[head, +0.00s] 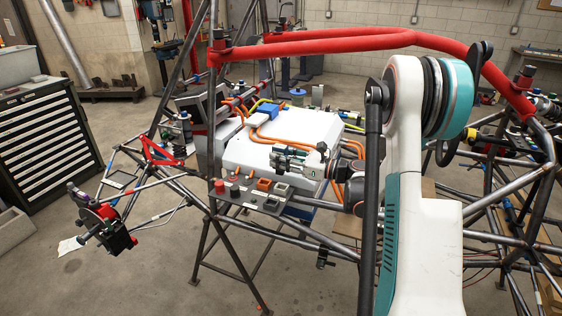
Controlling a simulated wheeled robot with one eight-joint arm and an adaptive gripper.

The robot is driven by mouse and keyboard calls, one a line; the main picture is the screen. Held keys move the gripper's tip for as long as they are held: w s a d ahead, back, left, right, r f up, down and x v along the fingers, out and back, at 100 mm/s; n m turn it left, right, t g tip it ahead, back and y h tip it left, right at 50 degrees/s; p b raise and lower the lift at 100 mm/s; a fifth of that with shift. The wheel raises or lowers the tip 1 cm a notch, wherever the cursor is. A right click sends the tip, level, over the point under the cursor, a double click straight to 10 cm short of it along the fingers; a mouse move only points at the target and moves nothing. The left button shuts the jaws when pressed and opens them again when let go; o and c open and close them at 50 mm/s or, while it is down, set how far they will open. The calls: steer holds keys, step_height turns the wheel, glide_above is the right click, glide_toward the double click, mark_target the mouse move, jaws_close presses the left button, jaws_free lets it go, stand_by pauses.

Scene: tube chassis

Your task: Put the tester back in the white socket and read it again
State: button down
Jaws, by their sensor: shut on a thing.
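My gripper (282,162) reaches in from the right, over the front edge of the white box and above the small control panel (248,198). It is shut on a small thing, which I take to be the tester. The jaws largely hide it, and its shape is too small to make out. On the panel, a pale socket (282,188) sits at the right end, beside an orange socket (263,184). The gripper and what it holds appear apart from the pale socket, though the gap is hard to judge.
The large white box (240,148) carries orange cables (290,140) and a blue connector (262,110). Dark chassis tubes surround it, with a red padded bar (330,42) above. My arm blocks the right side. Open floor lies at front left.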

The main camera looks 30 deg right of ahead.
mark_target(283, 174)
steer(key=shift+s+f+b, duration=0.1)
steer(key=shift+f+b, duration=1.45)
steer(key=shift+f, duration=1.35)
steer(key=shift+s+d+b, duration=0.15)
steer(key=shift+b, duration=0.25)
steer(key=shift+f+b, duration=0.55)
steer(key=shift+f, duration=0.05)
steer(key=c, duration=1.6)
jaws_free()
steer(key=b+v, duration=0.1)
steer(key=v, duration=1)
